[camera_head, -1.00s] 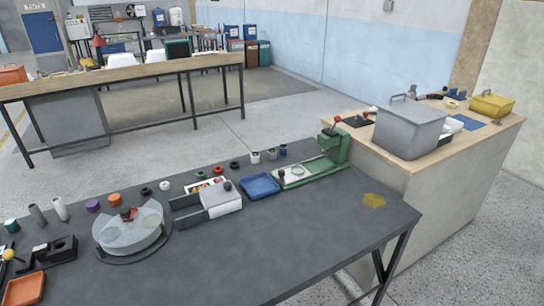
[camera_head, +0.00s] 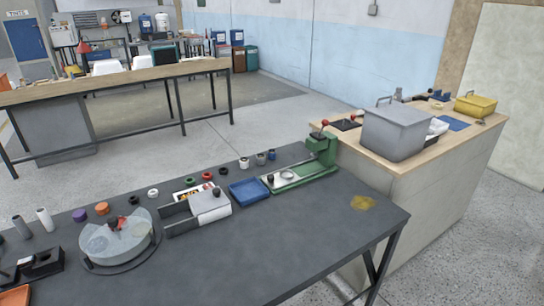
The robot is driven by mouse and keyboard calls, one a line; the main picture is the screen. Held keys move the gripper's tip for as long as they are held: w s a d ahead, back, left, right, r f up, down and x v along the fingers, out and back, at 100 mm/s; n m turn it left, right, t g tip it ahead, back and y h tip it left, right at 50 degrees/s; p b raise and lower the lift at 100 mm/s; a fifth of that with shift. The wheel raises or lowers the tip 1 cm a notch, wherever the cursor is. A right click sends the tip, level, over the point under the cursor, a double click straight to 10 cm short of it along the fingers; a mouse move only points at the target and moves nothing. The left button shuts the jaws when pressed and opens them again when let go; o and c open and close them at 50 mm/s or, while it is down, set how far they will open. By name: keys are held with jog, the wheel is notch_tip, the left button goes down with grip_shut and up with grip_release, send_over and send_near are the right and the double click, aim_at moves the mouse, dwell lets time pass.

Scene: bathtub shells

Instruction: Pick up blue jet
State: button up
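A small dark blue cylinder (camera_head: 272,154), which may be the blue jet, stands near the far edge of the dark table (camera_head: 300,228). It is at the right end of a loose row of small parts, just left of the green press (camera_head: 322,152). A grey cylinder (camera_head: 260,158) and a white cylinder (camera_head: 244,163) stand to its left. It is too small to make out details. My gripper is not in view.
A blue tray (camera_head: 248,192) lies in front of the cylinders. A grey-white box fixture (camera_head: 210,205) and a round clear-topped turntable (camera_head: 118,240) stand further left. A wooden-topped counter with a grey bin (camera_head: 394,135) is at right.

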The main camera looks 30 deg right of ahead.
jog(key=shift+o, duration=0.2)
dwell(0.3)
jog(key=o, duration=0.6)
